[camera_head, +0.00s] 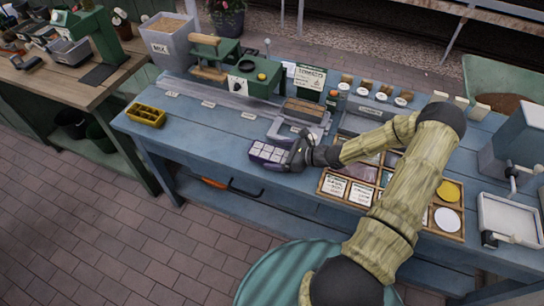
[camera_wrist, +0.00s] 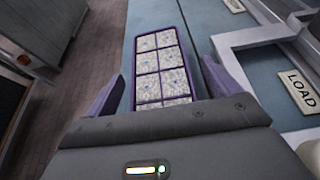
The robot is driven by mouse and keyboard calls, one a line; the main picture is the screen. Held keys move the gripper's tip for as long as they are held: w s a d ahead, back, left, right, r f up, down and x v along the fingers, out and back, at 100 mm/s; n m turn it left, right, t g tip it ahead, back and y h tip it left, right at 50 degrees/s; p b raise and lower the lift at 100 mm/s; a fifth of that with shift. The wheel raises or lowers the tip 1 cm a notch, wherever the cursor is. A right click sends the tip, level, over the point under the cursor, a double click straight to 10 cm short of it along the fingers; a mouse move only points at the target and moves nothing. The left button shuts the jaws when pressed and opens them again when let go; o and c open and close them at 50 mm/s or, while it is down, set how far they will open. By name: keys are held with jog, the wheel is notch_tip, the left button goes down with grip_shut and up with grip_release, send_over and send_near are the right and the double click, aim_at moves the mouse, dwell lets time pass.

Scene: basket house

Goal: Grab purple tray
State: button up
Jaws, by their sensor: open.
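The purple tray (camera_head: 262,161) lies on the blue workbench (camera_head: 215,135), near its front edge. Its cells hold pale speckled blocks. My gripper (camera_head: 291,156) is at the right end of the tray, low over the bench. In the wrist view, the tray (camera_wrist: 159,75) extends away between the two purple fingers of my open gripper (camera_wrist: 168,70). Gaps show between the fingers and the tray sides. The tray's near end is hidden behind the gripper body.
A yellow tray (camera_head: 146,116) sits at the bench's left end. Right of my gripper is a wooden tray (camera_head: 335,196) with compartments. A grey fixture (camera_head: 283,126) stands behind the purple tray, and a green machine (camera_head: 257,82) farther back. The bench left of the purple tray is clear.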

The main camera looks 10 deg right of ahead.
aim_at(278, 155)
jog(key=c, duration=1.2)
jog(key=shift+r, duration=0.1)
notch_tip(278, 155, up, 10)
jog(key=shift+f+b, duration=0.1)
jog(key=shift+b, duration=0.25)
